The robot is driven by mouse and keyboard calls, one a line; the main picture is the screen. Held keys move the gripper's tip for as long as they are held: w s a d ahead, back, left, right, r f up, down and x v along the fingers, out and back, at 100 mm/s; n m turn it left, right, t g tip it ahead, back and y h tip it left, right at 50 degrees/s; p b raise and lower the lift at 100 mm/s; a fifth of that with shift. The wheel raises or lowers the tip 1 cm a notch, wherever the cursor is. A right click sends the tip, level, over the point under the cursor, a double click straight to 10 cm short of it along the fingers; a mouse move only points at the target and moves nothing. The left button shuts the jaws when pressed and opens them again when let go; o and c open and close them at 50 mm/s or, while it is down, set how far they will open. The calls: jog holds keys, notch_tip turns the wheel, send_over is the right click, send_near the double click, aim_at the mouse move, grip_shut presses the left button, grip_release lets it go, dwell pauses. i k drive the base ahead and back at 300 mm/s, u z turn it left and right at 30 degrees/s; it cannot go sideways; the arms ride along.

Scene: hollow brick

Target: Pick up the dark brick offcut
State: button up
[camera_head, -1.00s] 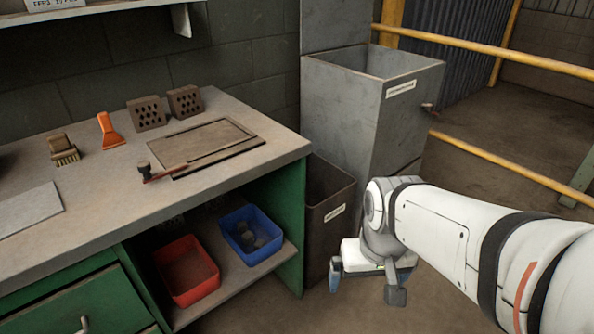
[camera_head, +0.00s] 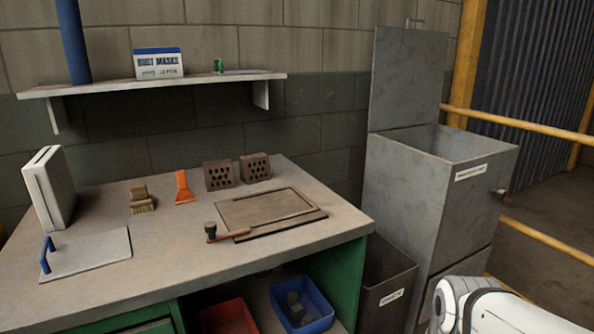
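Two brown-grey hollow brick pieces, the left one (camera_head: 219,175) and the right one (camera_head: 255,167), stand side by side on the workbench near the wall, their hole-pierced faces toward me. Small greyish lumps (camera_head: 296,311) lie in a blue bin (camera_head: 322,318) under the bench. I cannot tell which of these is the dark brick offcut. Only part of my arm shows at the bottom right; my gripper is out of frame.
A red bin (camera_head: 230,318) is below. A grey open-topped container (camera_head: 420,190) stands right.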

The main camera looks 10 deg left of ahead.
aim_at(254, 168)
jog(key=z, duration=0.1)
jog(key=i, duration=1)
jog(key=u, duration=1.3)
